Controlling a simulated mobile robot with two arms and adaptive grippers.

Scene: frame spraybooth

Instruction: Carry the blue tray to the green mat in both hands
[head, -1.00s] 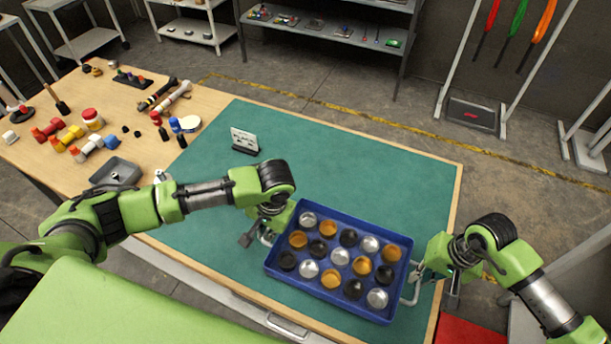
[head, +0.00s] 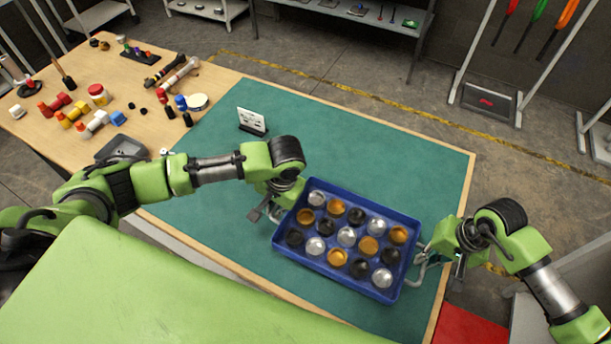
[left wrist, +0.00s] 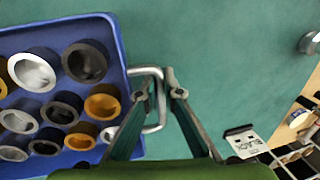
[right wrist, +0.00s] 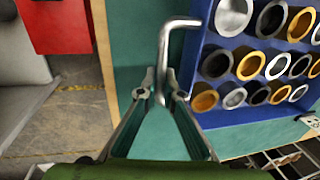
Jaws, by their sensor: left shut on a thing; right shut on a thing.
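The blue tray (head: 347,283) is over the teal-green mat (head: 350,140) near the table's front edge. It holds several round cups in orange, black and silver. I cannot tell whether its underside touches the mat. My left gripper (head: 266,212) is shut on the tray's left metal handle; in the left wrist view this handle (left wrist: 158,128) passes between the fingers. My right gripper (head: 424,267) is shut on the right handle; in the right wrist view this handle (right wrist: 164,42) runs up from between the fingertips.
A white sign (head: 251,120) stands on the mat behind the tray. Bottles, jars and tools crowd the wooden tabletop at the left, with a grey bin (head: 120,147). A red surface (head: 470,326) lies beyond the right edge.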

